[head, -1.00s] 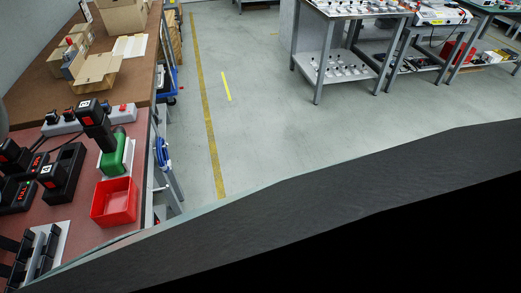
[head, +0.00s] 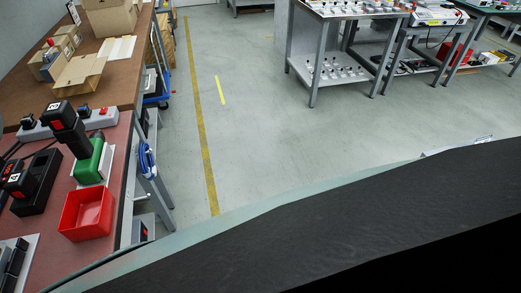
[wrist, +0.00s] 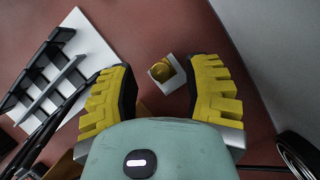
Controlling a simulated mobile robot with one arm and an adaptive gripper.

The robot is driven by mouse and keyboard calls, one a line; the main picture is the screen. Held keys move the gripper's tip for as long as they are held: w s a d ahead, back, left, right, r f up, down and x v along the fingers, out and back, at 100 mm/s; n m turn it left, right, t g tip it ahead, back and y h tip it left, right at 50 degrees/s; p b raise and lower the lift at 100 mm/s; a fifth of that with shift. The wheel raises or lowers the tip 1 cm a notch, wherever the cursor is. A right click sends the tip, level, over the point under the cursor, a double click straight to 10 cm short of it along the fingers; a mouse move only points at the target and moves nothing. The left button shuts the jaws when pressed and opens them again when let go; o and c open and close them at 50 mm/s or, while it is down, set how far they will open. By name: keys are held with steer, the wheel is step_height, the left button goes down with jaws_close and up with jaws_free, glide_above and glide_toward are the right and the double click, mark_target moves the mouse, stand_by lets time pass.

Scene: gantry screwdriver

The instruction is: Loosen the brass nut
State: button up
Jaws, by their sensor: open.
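The brass nut (wrist: 161,71) shows in the wrist view as a round gold piece on a small pale square plate (wrist: 174,82) on the red-brown tabletop. My gripper (wrist: 166,82) has two yellow ribbed fingers spread wide, one on each side of the nut in the picture. The fingers are open and empty, and the nut lies in the gap between their tips. Whether the fingers are at the nut's height I cannot tell. In the head view I make out neither the nut nor my gripper.
A white board with a black rack (wrist: 47,75) lies left of my gripper. In the head view, a red bin (head: 86,213), a green-and-black power tool (head: 87,158) and black chargers (head: 35,185) stand on the bench. Open floor (head: 270,130) lies to its right.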

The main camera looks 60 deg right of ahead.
steer(key=shift+s+f, duration=0.1)
steer(key=shift+f, duration=0.15)
jaws_close()
stand_by(0.4)
